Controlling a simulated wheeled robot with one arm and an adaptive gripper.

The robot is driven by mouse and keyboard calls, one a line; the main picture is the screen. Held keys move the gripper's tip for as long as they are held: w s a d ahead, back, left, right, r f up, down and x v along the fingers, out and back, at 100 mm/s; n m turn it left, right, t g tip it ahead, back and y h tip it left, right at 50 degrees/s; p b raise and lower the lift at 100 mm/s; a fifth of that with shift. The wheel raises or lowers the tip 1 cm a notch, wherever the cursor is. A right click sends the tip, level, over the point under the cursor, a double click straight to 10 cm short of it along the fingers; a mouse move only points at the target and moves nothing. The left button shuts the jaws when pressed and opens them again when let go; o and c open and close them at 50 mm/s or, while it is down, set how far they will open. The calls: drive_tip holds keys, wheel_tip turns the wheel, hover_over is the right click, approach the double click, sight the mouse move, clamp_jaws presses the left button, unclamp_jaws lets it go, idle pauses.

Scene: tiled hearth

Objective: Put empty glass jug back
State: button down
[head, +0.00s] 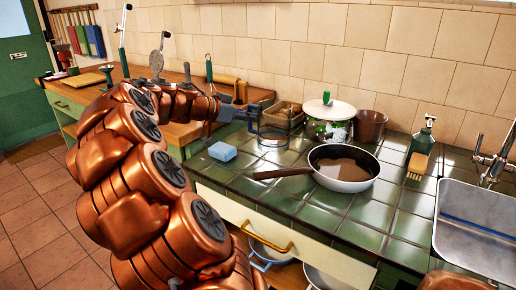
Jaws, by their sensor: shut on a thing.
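The glass jug (273,137) is clear and hard to make out against the green tiles. It is upright at the back left of the tiled counter, and no contents show in it. My copper arm reaches in from the lower left. My gripper (250,115) is shut on the jug at its left side, near the top. The fingertips are small here, and I cannot tell exactly which part they grip or whether the jug's base touches the tiles.
A blue sponge (222,152) lies left of the jug. A wicker basket (283,116), a lidded pot (327,122) and a brown pot (370,126) stand behind. A frying pan (343,176) sits to the right.

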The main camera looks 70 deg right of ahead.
drive_tip(key=shift+f, duration=3.55)
drive_tip(key=shift+f+b, duration=0.15)
drive_tip(key=shift+b, duration=0.3)
drive_tip(key=c, duration=1.2)
unclamp_jaws()
drive_tip(key=shift+w+a+r+p, duration=0.15)
drive_tip(key=shift+w+r+p, duration=0.05)
drive_tip(key=shift+r+p, duration=0.1)
drive_tip(key=v, duration=1.1)
drive_tip(key=shift+a, duration=0.25)
drive_tip(key=shift+w, duration=0.1)
